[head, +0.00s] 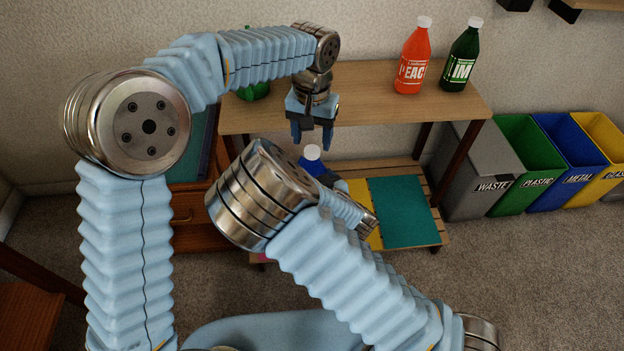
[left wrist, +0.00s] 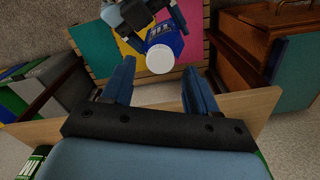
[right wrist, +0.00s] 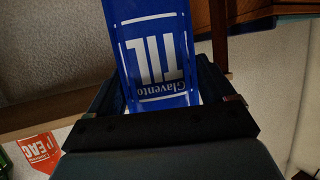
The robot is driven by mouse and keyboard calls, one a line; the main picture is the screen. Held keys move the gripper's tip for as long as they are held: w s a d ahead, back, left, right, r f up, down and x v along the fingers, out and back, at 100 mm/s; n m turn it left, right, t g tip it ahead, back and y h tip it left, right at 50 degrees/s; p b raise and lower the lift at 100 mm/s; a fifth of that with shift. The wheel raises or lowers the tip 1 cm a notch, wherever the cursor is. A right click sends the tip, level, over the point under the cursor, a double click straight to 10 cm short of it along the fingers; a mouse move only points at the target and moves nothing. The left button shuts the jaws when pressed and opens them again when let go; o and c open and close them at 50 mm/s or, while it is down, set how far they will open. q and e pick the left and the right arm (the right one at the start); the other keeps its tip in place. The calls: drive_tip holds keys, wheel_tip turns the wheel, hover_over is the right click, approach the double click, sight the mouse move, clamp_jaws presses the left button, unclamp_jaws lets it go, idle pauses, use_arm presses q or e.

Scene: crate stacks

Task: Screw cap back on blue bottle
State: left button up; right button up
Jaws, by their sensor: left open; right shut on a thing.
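The blue bottle (head: 313,167) with a white cap (head: 312,152) at its top is below my left gripper in the head view. My right gripper (right wrist: 160,85) is shut on the bottle's labelled body; in the head view my own arm mostly hides this grip. My left gripper (head: 312,138) is open and empty, fingers pointing down, just above the cap. In the left wrist view the white cap (left wrist: 160,59) lies beyond and between the open fingertips, on the end of the blue bottle (left wrist: 166,36). I cannot tell how tightly the cap sits.
An orange bottle (head: 412,62) and a dark green bottle (head: 462,58) stand on the wooden table (head: 375,100); a green object (head: 254,91) is partly behind my left arm. The slatted lower shelf (head: 428,190) holds coloured panels. Several labelled bins, including a grey one (head: 480,180), stand right.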

use_arm(q)
drive_tip(key=shift+f, duration=1.45)
clamp_jaws()
drive_tip(key=shift+o, duration=0.7)
unclamp_jaws()
wheel_tip(320, 180, up, 12)
